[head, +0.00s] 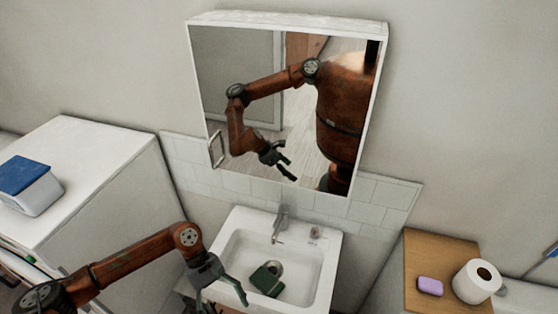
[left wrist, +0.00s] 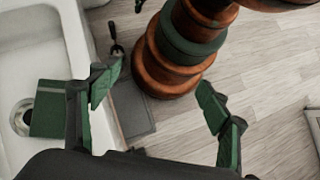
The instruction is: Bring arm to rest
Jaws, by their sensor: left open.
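My left arm comes in from the left in the head view. My left gripper (head: 226,300) is at the near left edge of the sink, open and empty, its fingers pointing down. In the left wrist view the two green-padded fingers of the left gripper (left wrist: 160,90) are wide apart with floor and part of my own body between them. The arm and gripper also show reflected in the mirror cabinet (head: 215,110). My right gripper is not in view.
A white sink (head: 326,262) holds a dark green item (head: 266,281) near its drain. A white cabinet (head: 105,185) with a blue-topped box (head: 30,187) stands left. At right, a wooden top (head: 425,257) carries purple soap (head: 430,286) and a toilet roll (head: 473,284).

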